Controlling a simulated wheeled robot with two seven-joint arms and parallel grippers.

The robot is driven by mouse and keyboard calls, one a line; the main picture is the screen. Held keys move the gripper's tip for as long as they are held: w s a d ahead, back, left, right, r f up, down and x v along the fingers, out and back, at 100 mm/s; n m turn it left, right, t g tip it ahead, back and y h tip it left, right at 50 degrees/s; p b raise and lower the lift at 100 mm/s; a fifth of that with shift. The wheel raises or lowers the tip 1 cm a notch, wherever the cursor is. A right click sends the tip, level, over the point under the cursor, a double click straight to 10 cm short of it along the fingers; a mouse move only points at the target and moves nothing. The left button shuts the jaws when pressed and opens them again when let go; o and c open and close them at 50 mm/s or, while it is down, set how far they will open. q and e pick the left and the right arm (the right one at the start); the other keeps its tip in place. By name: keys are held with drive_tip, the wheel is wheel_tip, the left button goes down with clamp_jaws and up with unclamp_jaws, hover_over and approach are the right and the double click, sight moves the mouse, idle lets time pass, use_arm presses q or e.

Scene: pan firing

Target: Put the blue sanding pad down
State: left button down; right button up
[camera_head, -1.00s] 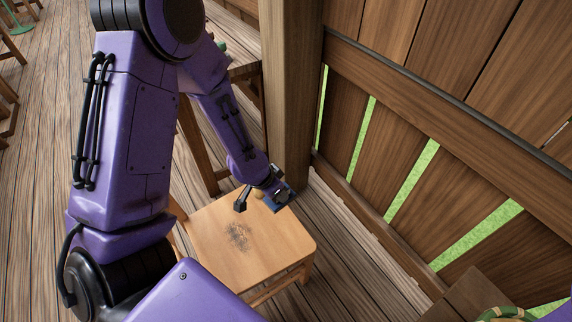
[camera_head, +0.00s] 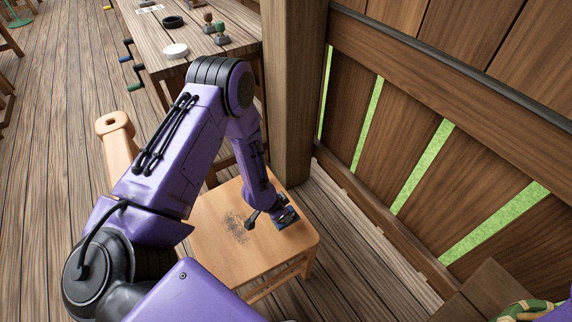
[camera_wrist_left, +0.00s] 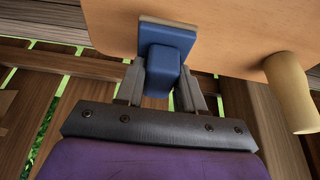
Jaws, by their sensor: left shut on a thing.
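The blue sanding pad (camera_head: 287,216) is at the right part of the seat of a light wooden chair (camera_head: 270,258). It also shows in the left wrist view (camera_wrist_left: 166,48), its flat base facing the seat, at or very close to the wood; I cannot tell whether it touches. My left gripper (camera_head: 277,208) is shut on the pad's blue grip, with one finger on each side in the left wrist view (camera_wrist_left: 160,86). A dark scuffed patch (camera_head: 235,226) marks the seat to the left of the pad. My right gripper is not in view.
A wooden post (camera_head: 293,100) and a plank fence (camera_head: 450,120) stand behind and right of the chair. A work table (camera_head: 150,40) at the back holds a white round item (camera_head: 176,51), a dark ring (camera_head: 173,21) and small handled tools. The seat's front part is bare.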

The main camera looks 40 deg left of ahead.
use_arm(q)
drive_tip(key=x, duration=0.4)
drive_tip(key=shift+s+a+f, duration=0.1)
drive_tip(key=shift+s+f, duration=0.1)
drive_tip(key=shift+s, duration=0.05)
drive_tip(key=shift+f, duration=0.1)
drive_tip(key=c, duration=0.7)
unclamp_jaws()
